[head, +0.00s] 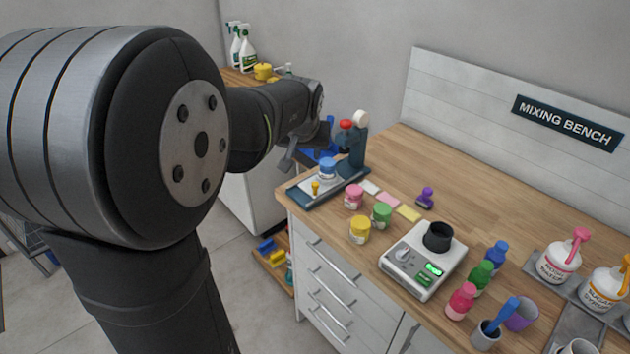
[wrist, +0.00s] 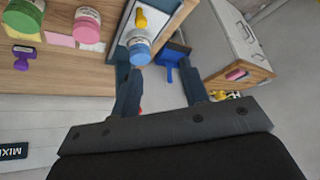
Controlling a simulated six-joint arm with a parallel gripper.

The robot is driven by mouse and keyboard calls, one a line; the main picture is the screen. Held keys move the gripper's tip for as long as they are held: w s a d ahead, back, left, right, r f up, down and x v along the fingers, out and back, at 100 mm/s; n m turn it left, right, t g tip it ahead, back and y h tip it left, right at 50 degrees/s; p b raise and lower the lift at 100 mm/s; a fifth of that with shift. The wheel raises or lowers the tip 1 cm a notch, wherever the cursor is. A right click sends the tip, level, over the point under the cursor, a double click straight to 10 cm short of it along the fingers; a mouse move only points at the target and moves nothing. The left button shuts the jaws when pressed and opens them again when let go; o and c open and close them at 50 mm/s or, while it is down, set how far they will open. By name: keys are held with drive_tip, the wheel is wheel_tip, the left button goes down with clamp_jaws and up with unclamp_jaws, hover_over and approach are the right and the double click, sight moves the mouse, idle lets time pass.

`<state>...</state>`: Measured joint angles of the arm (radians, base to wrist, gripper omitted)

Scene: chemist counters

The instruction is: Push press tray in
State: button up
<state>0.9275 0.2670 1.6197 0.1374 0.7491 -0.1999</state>
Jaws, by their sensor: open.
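The press (head: 356,145) stands at the left end of the wooden bench in the head view, with a dark upright and a red part near its top. Its pale press tray (head: 306,187) lies low on the dark base and carries a blue-lidded jar (head: 327,170). A yellow knob (head: 315,187) is at the tray's front. In the wrist view the tray (wrist: 126,30), knob (wrist: 150,17) and jar (wrist: 138,48) are just beyond the left finger. My gripper (head: 306,150) is open and empty, above and left of the press; its fingers also show in the wrist view (wrist: 160,92).
Pink (head: 353,197), green (head: 382,215) and yellow (head: 360,229) jars stand right of the press. A white scale (head: 422,262) is further right. A blue dustpan-like thing (wrist: 172,60) lies beyond the fingers. Floor separates the bench from another counter.

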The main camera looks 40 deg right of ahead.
sight(315, 184)
drive_tip(key=s+r+g, duration=0.1)
drive_tip(key=s+r, duration=0.3)
drive_tip(key=shift+y, duration=0.4)
drive_tip(key=x, duration=1.7)
drive_tip(key=shift+a+f, duration=0.2)
drive_tip(key=shift+f, duration=0.1)
clamp_jaws()
